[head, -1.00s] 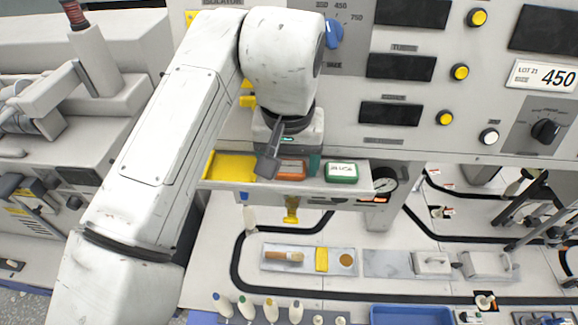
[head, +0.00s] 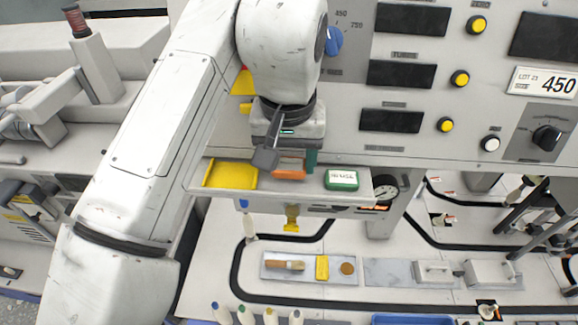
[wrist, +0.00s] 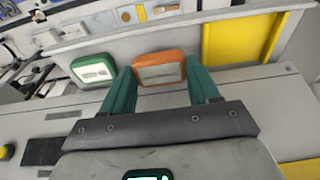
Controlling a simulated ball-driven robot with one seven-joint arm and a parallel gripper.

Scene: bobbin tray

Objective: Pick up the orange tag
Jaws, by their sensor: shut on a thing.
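The orange tag (wrist: 159,70) is a rounded block with a pale label, seen between the two green fingers of my gripper (wrist: 162,82) in the wrist view. My gripper is shut on it, one finger at each side. In the head view the orange tag (head: 289,168) shows below my wrist, at the shelf, partly hidden by my gripper (head: 291,160). I cannot tell whether it is clear of the shelf surface.
A green tag (head: 341,180) stands on the shelf (head: 300,192) right of the orange one. A yellow panel (head: 231,174) lies at the shelf's left. The control panel (head: 345,110) rises close behind. A gauge (head: 386,188) is at the shelf's right end.

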